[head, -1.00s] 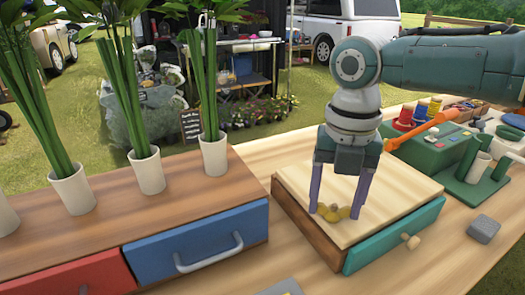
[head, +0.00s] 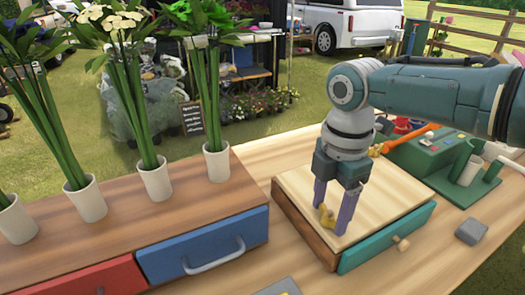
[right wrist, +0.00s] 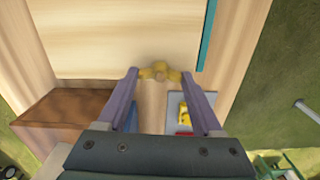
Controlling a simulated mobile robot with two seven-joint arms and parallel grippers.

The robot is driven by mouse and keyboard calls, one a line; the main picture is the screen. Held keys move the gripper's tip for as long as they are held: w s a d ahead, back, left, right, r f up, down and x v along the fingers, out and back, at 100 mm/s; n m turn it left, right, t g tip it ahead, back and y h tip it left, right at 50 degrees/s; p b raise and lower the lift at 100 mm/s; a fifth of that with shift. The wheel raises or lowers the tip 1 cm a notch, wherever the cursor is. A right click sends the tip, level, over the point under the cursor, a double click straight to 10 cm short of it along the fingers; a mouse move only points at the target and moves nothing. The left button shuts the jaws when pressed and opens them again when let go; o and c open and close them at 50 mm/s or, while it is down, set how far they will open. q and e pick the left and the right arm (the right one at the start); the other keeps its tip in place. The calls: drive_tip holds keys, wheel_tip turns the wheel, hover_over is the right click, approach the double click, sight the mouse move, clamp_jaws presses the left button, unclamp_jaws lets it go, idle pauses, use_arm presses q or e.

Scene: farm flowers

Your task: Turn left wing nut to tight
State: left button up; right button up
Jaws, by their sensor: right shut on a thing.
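A brass-yellow wing nut (head: 327,217) sits on the pale wooden top of a low box (head: 385,208), near the box's front-left part. It also shows in the right wrist view (right wrist: 159,72). My right gripper (head: 332,212) points down from above, one purple finger on each side of the nut, shut on its wings. In the right wrist view the fingertips (right wrist: 159,74) flank the nut. A second small yellow piece (head: 376,150) shows behind my right wrist, partly hidden; I cannot tell what it is. My left gripper is out of view.
The box has a teal drawer front with a wooden knob (head: 402,244). A wooden cabinet with a blue drawer (head: 205,247) and several potted stems stands at left. A green device (head: 432,152) and a grey block (head: 471,231) are at right.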

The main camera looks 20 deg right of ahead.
drive_tip(key=m, duration=0.2)
drive_tip(key=m+p, duration=0.1)
drive_tip(key=m, duration=0.1)
drive_tip(key=shift+r+m, duration=0.2)
drive_tip(key=shift+m, duration=0.1)
drive_tip(key=m+p, duration=0.1)
drive_tip(key=m, duration=0.3)
drive_tip(key=shift+m, duration=0.3)
drive_tip(key=m+p, duration=0.1)
drive_tip(key=m, duration=0.3)
drive_tip(key=shift+m, duration=0.3)
drive_tip(key=m, duration=0.5)
drive_tip(key=shift+p, duration=0.3)
drive_tip(key=m, duration=0.8)
drive_tip(key=shift+m, duration=0.3)
drive_tip(key=m, duration=0.4)
drive_tip(key=shift+m, duration=2.1)
